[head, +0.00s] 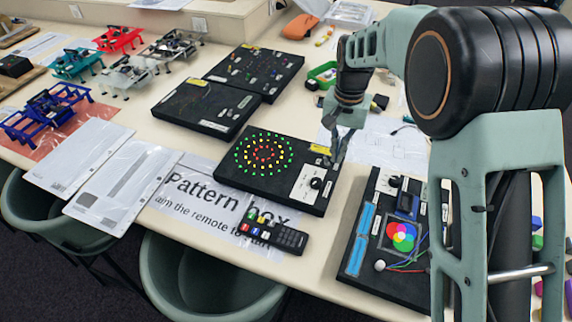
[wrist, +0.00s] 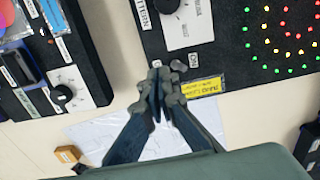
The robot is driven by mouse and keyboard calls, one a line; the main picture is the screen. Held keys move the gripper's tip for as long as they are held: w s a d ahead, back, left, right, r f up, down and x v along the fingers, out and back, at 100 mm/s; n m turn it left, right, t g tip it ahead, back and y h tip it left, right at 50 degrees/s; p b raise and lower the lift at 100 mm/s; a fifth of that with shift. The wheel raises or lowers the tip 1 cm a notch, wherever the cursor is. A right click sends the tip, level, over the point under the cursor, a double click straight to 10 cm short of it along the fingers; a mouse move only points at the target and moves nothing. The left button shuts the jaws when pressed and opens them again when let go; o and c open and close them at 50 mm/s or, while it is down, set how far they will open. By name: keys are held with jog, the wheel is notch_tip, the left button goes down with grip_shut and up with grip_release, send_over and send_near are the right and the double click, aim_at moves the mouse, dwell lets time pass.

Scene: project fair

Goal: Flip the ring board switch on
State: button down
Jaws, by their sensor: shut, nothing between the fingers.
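The ring board (head: 232,189) is a black board with concentric rings of lit green, yellow and red dots, a white dial panel with a black knob, and a yellow label. It also shows in the wrist view (wrist: 226,60). My gripper (head: 336,160) is shut and empty at the board's far right edge, near the yellow label. In the wrist view my fingertips (wrist: 163,76) overlap the board's edge, beside a small grey stub that looks like the switch (wrist: 178,66), next to a small white ON label. I cannot tell whether they touch. The fingers partly hide this corner.
Another black board (head: 357,255) with coloured discs and blue strips lies to the right. A remote (head: 289,238) lies on the Pattern box sheet (head: 190,190) in front. Two dark boards (head: 185,122) (head: 228,82) lie behind left. White paper (head: 395,150) lies beside the gripper.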

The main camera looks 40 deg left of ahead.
jog(key=shift+d+r+p, duration=0.2)
jog(key=shift+r+p, duration=1.05)
jog(key=shift+r, duration=0.95)
jog(key=shift+w, duration=0.1)
